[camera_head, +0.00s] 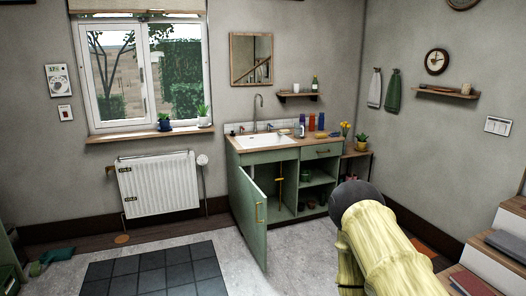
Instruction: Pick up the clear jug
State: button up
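I cannot make out a clear jug for certain in the head view. Several small items stand on the counter (250,144) of the green sink cabinet (245,158), around the white sink (262,140). They include a small pale container (301,131) just right of the sink, too small to identify. The cabinet's door (250,215) stands open, and small items sit dimly inside on its shelves. My gripper is not in view. A thick yellowish, dark-capped form at the lower right looks like part of my arm and hides the floor behind it.
The open door juts over the floor (298,250). A dark tiled mat (155,270) lies at the front left. A radiator (158,185) stands below the window. A small side table (356,153) holds a potted plant. Steps (493,262) with items on them rise at the right.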

aim_at(299, 129)
jog(key=k, duration=0.6)
jog(key=u, duration=0.4)
jog(key=i, duration=1)
jog(key=u, duration=0.6)
jog(key=i, duration=1.7)
jog(key=u, duration=0.25)
jog(key=i, duration=1.8)
jog(key=z, duration=0.15)
jog(key=i, duration=1.7)
jog(key=z, duration=1.4)
jog(key=i, duration=0.9)
jog(key=z, duration=1.5)
jog(key=i, duration=0.65)
jog(key=z, duration=0.3)
